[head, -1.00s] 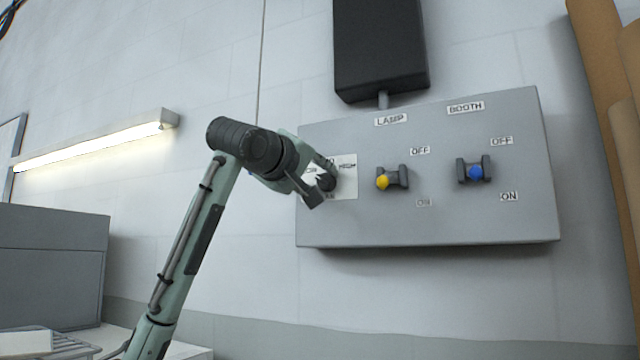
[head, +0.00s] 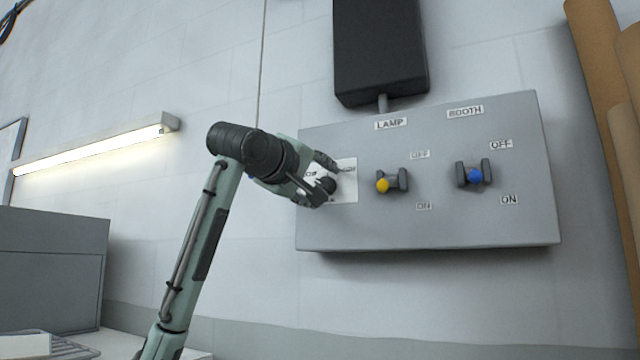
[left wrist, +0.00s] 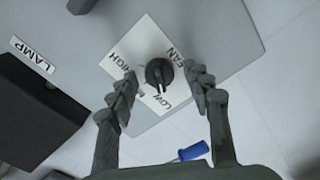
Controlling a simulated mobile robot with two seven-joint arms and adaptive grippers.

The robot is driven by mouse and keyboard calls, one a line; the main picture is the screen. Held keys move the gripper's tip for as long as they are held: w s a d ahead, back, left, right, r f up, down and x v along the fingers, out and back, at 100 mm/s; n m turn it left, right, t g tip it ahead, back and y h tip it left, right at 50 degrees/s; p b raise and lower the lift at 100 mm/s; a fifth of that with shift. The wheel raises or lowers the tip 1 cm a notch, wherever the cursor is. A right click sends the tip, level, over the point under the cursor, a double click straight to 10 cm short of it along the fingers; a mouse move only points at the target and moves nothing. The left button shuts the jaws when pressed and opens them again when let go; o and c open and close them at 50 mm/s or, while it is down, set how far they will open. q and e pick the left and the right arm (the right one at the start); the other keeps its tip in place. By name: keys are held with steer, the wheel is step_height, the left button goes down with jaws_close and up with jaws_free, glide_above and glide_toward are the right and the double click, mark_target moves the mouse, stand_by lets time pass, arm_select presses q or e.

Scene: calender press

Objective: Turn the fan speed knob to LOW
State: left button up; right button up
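The fan knob (head: 327,185) is a small black dial on a white label plate (head: 347,182) at the left end of the grey control panel. In the left wrist view the knob (left wrist: 158,73) sits among the words HIGH, FAN and LOW on its plate (left wrist: 143,40). A pale mark shows on its LOW side, but its exact setting is hard to read. My left gripper (head: 322,179) is open in front of the knob. In the left wrist view its fingers (left wrist: 160,76) stand on either side of the knob, with gaps showing. My right gripper is out of view.
Right of the knob are the yellow-tipped LAMP switch (head: 392,181) and blue-tipped BOOTH switch (head: 474,174). A black box (head: 380,48) hangs above the panel (head: 430,230). A blue-handled object (left wrist: 192,151) shows below in the wrist view. Brown rolls (head: 600,90) stand right.

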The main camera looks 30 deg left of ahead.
arm_select(q)
steer(key=s, duration=1.2)
steer(key=shift+d, duration=0.35)
